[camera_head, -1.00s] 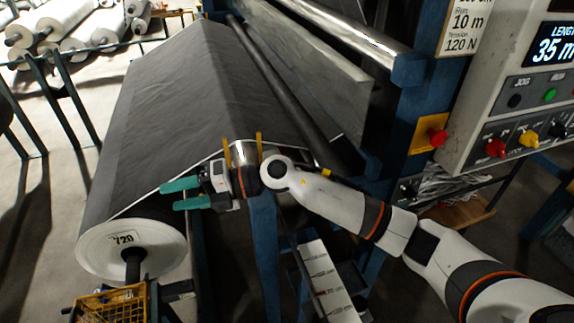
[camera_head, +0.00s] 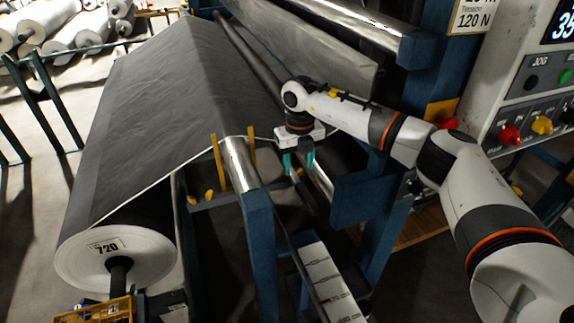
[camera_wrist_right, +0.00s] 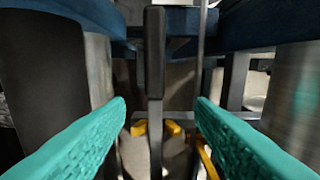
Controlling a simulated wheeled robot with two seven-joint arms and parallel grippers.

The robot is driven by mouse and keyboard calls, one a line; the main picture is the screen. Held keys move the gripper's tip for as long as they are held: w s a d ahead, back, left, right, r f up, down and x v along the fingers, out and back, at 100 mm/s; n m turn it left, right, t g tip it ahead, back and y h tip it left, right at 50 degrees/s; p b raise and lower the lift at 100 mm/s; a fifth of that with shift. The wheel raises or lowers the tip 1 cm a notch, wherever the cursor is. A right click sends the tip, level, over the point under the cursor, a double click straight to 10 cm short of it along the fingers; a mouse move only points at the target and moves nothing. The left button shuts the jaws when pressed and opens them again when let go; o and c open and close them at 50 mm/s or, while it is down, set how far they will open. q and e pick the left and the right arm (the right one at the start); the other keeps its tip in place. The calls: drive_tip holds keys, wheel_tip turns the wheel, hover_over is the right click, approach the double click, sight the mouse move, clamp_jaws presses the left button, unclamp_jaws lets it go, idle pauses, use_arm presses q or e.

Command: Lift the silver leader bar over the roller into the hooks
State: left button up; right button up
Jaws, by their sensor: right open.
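My right gripper (camera_head: 298,163) is open, pointing down beside the sheet's right edge, right of the silver roller (camera_head: 238,165). In the right wrist view its teal fingers (camera_wrist_right: 160,108) are wide apart. A bar with a black grip (camera_wrist_right: 154,55) shows between them, nearer the left finger, with visible gaps; its dark grip (camera_head: 304,192) is just below the fingers in the head view. A silver bar (camera_head: 319,176) lies just right of the fingers; I cannot tell if it is the leader bar. Small yellow pieces (camera_head: 209,195), possibly hooks, sit left of the roller. My left gripper is not in view.
Grey sheet (camera_head: 160,90) runs from the roll marked 720 (camera_head: 105,248) up over the frame. Two yellow uprights (camera_head: 215,160) flank the silver roller. Blue posts (camera_head: 260,240) stand close below. A control panel (camera_head: 530,100) is at right.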

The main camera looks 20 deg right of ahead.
sight(300, 183)
wheel_tip(300, 183, down, 2)
drive_tip(key=shift+d+f+p, duration=0.1)
drive_tip(key=shift+f+p, duration=0.45)
drive_tip(key=f, duration=0.1)
drive_tip(key=f+p, duration=0.1)
drive_tip(key=f, duration=0.1)
drive_tip(key=shift+w+d+f, duration=0.15)
drive_tip(key=shift+d+f, duration=0.1)
drive_tip(key=shift+f, duration=0.45)
drive_tip(key=shift+c, duration=0.3)
drive_tip(key=shift+r, duration=0.1)
clamp_jaws()
